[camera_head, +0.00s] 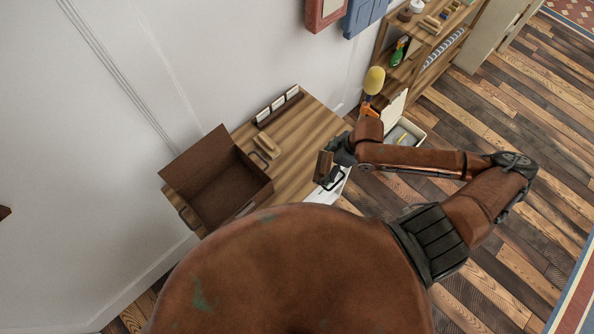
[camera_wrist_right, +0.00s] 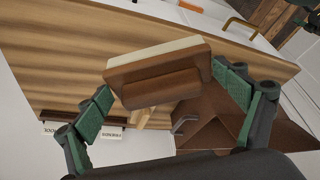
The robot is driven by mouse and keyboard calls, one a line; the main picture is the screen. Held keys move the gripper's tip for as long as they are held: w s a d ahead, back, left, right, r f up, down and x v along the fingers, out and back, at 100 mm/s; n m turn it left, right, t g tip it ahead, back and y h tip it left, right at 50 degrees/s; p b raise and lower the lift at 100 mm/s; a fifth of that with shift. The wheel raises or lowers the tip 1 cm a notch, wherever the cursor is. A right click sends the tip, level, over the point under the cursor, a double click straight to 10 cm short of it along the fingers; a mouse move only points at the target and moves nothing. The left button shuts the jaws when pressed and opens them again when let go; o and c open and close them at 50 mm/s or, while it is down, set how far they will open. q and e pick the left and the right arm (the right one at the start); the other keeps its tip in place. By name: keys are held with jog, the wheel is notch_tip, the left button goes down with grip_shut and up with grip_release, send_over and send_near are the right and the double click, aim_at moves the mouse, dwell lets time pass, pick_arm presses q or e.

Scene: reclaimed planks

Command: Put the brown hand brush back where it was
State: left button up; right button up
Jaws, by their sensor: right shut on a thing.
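The brown hand brush (camera_wrist_right: 158,76) shows a brown block with a raised grip and a pale bristle strip along its far edge. My right gripper (camera_wrist_right: 170,88) is shut on it, with a green-padded finger at each end. In the head view the brush (camera_head: 323,165) is held over the right part of the wooden table (camera_head: 312,122), by my right gripper (camera_head: 335,160). It appears to be clear of the tabletop. No left arm shows in the head view.
An open brown box (camera_head: 214,187) stands at the table's left. A card rack (camera_head: 278,107) and a small wooden block (camera_head: 267,143) are on the table. White sheets (camera_head: 329,190) lie below the brush. A white box (camera_head: 405,130) and shelf (camera_head: 430,45) stand beyond.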

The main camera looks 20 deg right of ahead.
aim_at(329, 171)
pick_arm(q)
jog(key=shift+o, duration=0.4)
jog(key=shift+s+r+p, duration=0.35)
jog(key=shift+r+p, duration=0.15)
jog(key=shift+r, duration=0.15)
pick_arm(e)
jog(key=s+d+r+n, duration=0.1)
jog(key=s+r+n, duration=0.1)
jog(key=s, duration=0.1)
jog(key=shift+d+g, duration=0.35)
jog(key=shift+g, duration=0.05)
jog(key=shift+y, duration=0.3)
jog(key=w+a+f, duration=0.2)
jog(key=w, duration=0.1)
jog(key=w+a+f, duration=0.6)
jog(key=w, duration=0.1)
jog(key=shift+w+f, duration=0.1)
jog(key=shift+f, duration=0.15)
jog(key=shift+w+a+f, duration=0.2)
jog(key=shift+w+f, duration=0.1)
jog(key=shift+f, duration=0.2)
pick_arm(q)
jog(key=shift+w+r, duration=0.15)
jog(key=shift+w, duration=0.05)
pick_arm(e)
jog(key=shift+w+f, duration=0.1)
jog(key=shift+f, duration=1.55)
jog(key=o, duration=0.7)
jog(key=shift+f, duration=0.15)
jog(key=shift+o, duration=1.1)
